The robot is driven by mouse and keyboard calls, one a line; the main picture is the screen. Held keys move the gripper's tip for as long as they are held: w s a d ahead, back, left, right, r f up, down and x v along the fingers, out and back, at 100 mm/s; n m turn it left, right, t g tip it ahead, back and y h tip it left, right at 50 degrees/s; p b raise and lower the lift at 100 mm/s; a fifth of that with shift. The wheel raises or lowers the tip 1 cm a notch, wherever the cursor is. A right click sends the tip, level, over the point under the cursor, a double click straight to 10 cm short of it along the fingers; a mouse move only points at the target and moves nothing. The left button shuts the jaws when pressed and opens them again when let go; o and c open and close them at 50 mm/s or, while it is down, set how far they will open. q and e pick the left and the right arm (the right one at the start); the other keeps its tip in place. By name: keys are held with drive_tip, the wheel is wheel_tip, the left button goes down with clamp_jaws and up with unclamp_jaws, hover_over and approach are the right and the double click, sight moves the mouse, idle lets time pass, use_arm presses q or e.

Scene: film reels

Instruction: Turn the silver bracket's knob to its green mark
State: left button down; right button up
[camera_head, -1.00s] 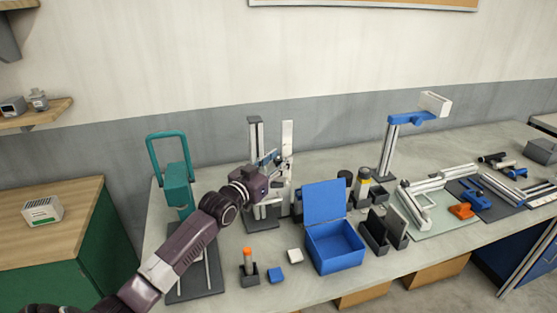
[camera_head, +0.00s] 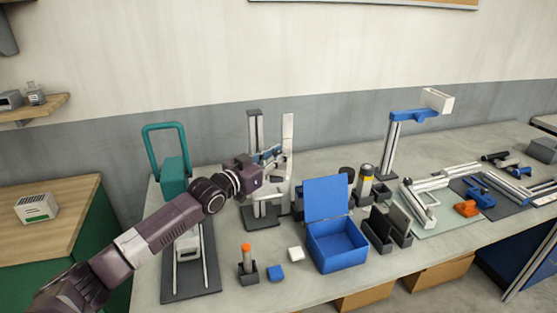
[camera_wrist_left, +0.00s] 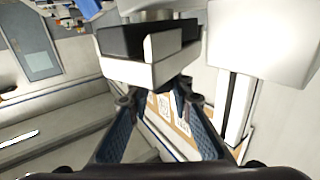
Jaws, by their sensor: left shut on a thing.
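The silver bracket (camera_head: 287,150) stands upright at the back of the bench, beside a grey post on a dark base. My left gripper (camera_head: 274,160) reaches it from the left and hides the spot where they meet. In the left wrist view, my left gripper's dark blue fingers (camera_wrist_left: 165,95) close in on a white-and-black piece (camera_wrist_left: 140,68), which I take for the knob. A pale block (camera_wrist_left: 262,40) stands close on the right there. The green mark cannot be made out. My right gripper is not in view.
A teal press (camera_head: 173,175) stands left of my arm. An open blue box (camera_head: 336,245), a small holder with an orange-topped item (camera_head: 247,262) and dark bins (camera_head: 385,232) stand to the front and right. A tall blue-topped stand (camera_head: 392,145) is farther right.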

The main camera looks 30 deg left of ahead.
use_arm(q)
drive_tip(key=shift+r, duration=0.2)
drive_tip(key=c, duration=2)
unclamp_jaws()
drive_tip(key=shift+o, duration=1.6)
drive_tip(key=shift+f, duration=0.1)
drive_tip(key=shift+f, duration=0.1)
drive_tip(key=shift+s+f, duration=0.1)
drive_tip(key=shift+s, duration=0.5)
drive_tip(key=s+a, duration=0.1)
drive_tip(key=s, duration=0.9)
drive_tip(key=shift+s+a+r, duration=0.2)
drive_tip(key=shift+s+a, duration=0.05)
drive_tip(key=shift+s, duration=0.1)
